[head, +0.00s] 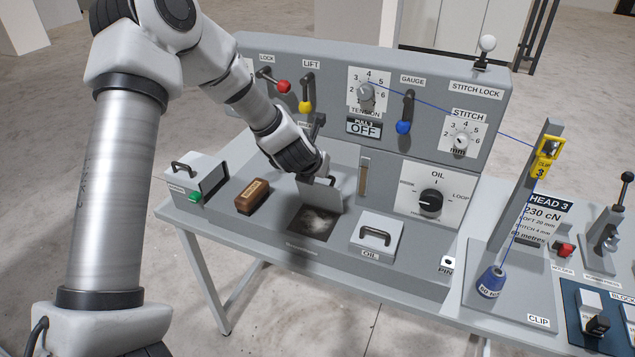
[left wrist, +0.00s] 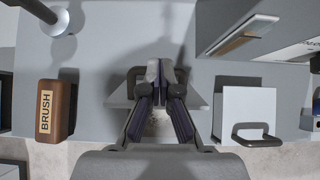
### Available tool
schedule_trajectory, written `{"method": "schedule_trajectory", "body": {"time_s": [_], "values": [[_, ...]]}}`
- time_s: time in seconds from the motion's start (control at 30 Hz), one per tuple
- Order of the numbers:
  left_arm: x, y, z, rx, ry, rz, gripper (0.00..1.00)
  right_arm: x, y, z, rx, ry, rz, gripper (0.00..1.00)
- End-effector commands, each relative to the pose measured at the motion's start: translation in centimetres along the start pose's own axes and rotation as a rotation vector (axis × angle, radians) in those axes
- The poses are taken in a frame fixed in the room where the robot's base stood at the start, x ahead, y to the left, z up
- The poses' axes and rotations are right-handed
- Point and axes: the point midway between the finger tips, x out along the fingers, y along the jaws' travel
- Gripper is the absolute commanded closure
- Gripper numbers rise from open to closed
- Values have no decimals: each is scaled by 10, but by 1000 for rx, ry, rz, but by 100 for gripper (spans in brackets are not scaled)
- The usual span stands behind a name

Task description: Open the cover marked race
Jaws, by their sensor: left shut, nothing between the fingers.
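A grey cover plate (head: 322,196) stands tilted up at the back of a square opening (head: 312,223) in the machine bed. Pale, fluffy-looking matter shows inside the opening. A small label in front of it is too small to read, so I cannot confirm it says race. My left gripper (head: 324,177) is at the upper part of the raised cover, shut and empty. In the left wrist view the shut fingers (left wrist: 160,68) overlap the cover (left wrist: 118,96) and its dark handle. I cannot tell whether they touch. My right gripper is not in view.
A brown brush (head: 252,197) lies left of the opening. The closed OIL cover (head: 377,234) with a dark handle is at its right. A grey box (head: 195,176) sits at far left. The upright panel behind carries levers and the OIL knob (head: 431,201).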

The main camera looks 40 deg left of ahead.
Motion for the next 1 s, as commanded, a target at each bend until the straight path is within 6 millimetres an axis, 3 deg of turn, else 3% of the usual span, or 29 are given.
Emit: {"method": "schedule_trajectory", "body": {"time_s": [0.4, 1.0], "values": [[24, 0, 20, 0, 0, 0, 100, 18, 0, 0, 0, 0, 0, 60], [27, 0, 23, 0, 3, 0, 100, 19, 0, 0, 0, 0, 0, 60]]}}
